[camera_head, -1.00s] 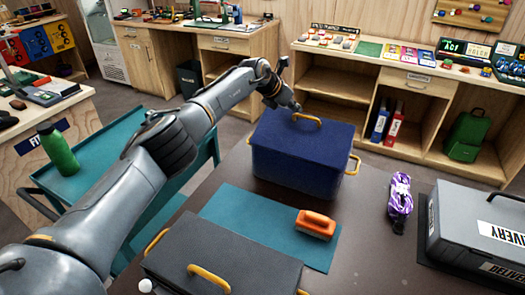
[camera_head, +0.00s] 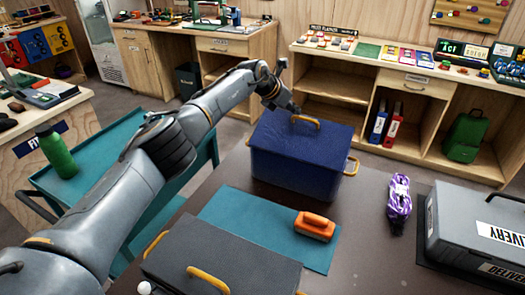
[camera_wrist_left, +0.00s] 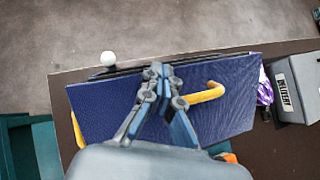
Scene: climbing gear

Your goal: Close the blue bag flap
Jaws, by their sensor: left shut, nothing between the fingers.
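The blue bag (camera_head: 297,165) is a box-shaped bag on the dark table. Its flap (camera_head: 315,133) lies flat across the top, with a yellow handle on it; no gap shows along the near side. My left gripper (camera_head: 293,108) is at the flap's far left part, beside the handle. In the left wrist view, the flap (camera_wrist_left: 225,113) fills the middle, and my left gripper (camera_wrist_left: 157,70) is shut and empty over it, fingertips near the flap's far edge. Whether the fingertips touch the flap cannot be told. My right gripper is not in view.
An orange brush (camera_head: 315,226) lies on a teal mat (camera_head: 235,215). A dark grey bag (camera_head: 220,255) stands in front. A purple rope bundle (camera_head: 399,197) and a grey delivery case (camera_head: 475,225) are on the right. Bare table lies between the mat and the rope.

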